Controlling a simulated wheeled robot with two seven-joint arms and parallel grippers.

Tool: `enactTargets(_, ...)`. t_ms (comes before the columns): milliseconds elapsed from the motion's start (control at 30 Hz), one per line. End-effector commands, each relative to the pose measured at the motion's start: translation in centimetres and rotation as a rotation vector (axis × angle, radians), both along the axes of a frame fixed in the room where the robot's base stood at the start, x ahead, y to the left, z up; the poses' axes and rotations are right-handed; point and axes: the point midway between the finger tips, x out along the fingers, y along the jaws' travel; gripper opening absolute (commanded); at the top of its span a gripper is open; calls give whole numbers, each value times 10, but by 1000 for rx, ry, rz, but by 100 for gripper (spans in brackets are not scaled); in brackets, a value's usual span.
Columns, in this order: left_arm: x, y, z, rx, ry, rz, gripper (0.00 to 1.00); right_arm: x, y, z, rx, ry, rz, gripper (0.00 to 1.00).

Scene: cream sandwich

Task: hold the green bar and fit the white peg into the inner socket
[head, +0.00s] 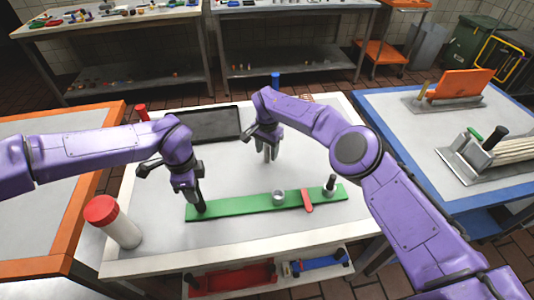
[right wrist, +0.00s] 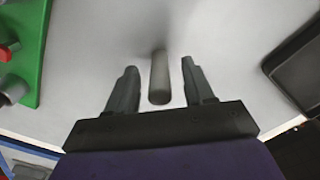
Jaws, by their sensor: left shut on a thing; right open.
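The green bar (head: 240,204) lies across the front of the white table. My left gripper (head: 199,206) is shut on its left end. A grey ring-shaped socket (head: 279,196) stands near the middle of the bar, apparently empty. A dark upright piece (head: 331,183) stands at the right end, and a red strip (head: 307,200) lies across the bar between them. My right gripper (head: 268,155) is behind the bar, pointing down, open. In the right wrist view, the whitish peg (right wrist: 159,77) is between its open fingers (right wrist: 159,85), with a gap on each side.
A black tray (head: 212,125) lies at the back left of the table. A white cylinder with a red top (head: 119,224) stands at the front left. A blue piece (head: 275,79) stands at the back edge. The tabletop between tray and bar is mostly clear.

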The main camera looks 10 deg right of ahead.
Motion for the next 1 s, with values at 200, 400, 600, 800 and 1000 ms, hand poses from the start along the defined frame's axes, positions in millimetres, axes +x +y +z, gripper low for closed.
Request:
enactTargets(200, 0, 0, 0, 0, -1, 0, 0, 0, 0, -1, 0, -1, 0, 52)
enactTargets(400, 0, 0, 0, 0, -1, 0, 0, 0, 0, -1, 0, -1, 0, 0)
enactTargets(600, 0, 0, 0, 0, -1, 0, 0, 0, 0, -1, 0, -1, -1, 0)
enactTargets(800, 0, 0, 0, 0, -1, 0, 0, 1, -1, 23, 1, -4, -1, 0)
enactTargets(1000, 0, 0, 0, 0, -1, 0, 0, 1, 0, 71, 1, -4, -2, 0)
